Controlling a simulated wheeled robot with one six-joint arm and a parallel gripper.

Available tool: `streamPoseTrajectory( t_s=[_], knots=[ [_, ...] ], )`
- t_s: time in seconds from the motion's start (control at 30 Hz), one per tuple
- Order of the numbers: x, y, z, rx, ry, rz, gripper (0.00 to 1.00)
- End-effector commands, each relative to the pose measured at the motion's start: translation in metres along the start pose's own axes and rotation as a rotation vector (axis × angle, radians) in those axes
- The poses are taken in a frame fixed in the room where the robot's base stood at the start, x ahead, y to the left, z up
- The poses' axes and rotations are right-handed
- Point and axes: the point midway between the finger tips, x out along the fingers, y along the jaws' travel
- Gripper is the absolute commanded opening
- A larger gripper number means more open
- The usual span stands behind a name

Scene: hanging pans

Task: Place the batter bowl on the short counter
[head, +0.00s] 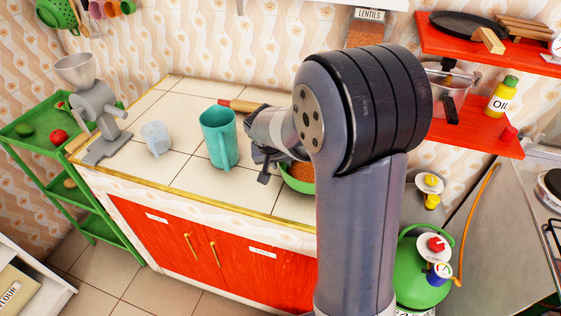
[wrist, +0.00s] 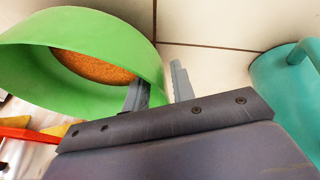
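The batter bowl is green with orange-brown contents. In the head view the bowl (head: 299,186) shows at the counter's front, largely hidden by my arm. In the wrist view the bowl (wrist: 118,38) fills the upper left. My gripper (head: 262,166) is at the bowl's left side in the head view. In the wrist view my gripper (wrist: 159,85) has its fingers apart at the bowl's right wall. One finger overlaps the wall and the other is outside over the tiles. A gap shows between the outer finger and the wall. Which counter is the short one, I cannot tell.
A teal pitcher (head: 219,138) stands close left of my gripper. A clear measuring cup (head: 156,138) and a grey grinder (head: 97,110) stand farther left on the tiled counter (head: 190,177). A red-handled rolling pin (head: 238,106) lies behind. A green gas bottle (head: 419,278) stands right.

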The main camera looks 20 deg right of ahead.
Motion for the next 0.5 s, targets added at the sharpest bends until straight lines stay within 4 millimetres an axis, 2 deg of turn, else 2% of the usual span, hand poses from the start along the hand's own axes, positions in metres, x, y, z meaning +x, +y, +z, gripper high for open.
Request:
streamPoseTrajectory(
  t_s=[0.17, 0.5],
  knots=[
    [-0.014, 0.0, -0.002, 0.0, 0.004, -0.001, 0.24],
    [-0.084, 0.0, -0.002, 0.0, 0.006, -0.002, 0.24]
  ],
)
